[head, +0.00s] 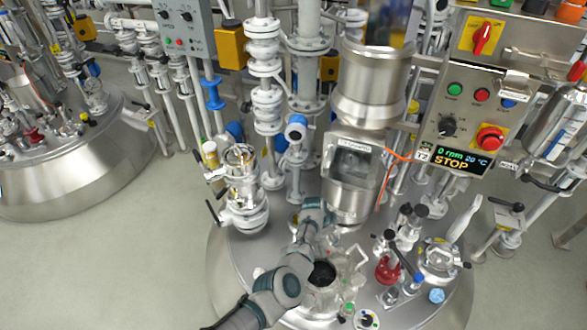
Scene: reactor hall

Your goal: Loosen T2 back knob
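The T2 reactor is a round steel vessel lid (225,270) in the lower middle, crowded with fittings. A T2 label shows beside its control panel (470,115). A manhole fitting with a dark round opening (322,273) sits on the near part of the lid. My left arm comes in from the bottom left and reaches over the lid beside this fitting. My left gripper (318,217) is at the arm's far end, near the foot of the central steel column; its fingers are too small and hidden to read. The back knob cannot be made out clearly. My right gripper is not in view.
The steel drive column (370,85) with a window housing (352,165) rises behind my gripper. A glass-topped valve (243,190) stands left, a red fitting (388,270) right. Another vessel (80,165) stands far left. Floor (130,270) between the vessels is clear.

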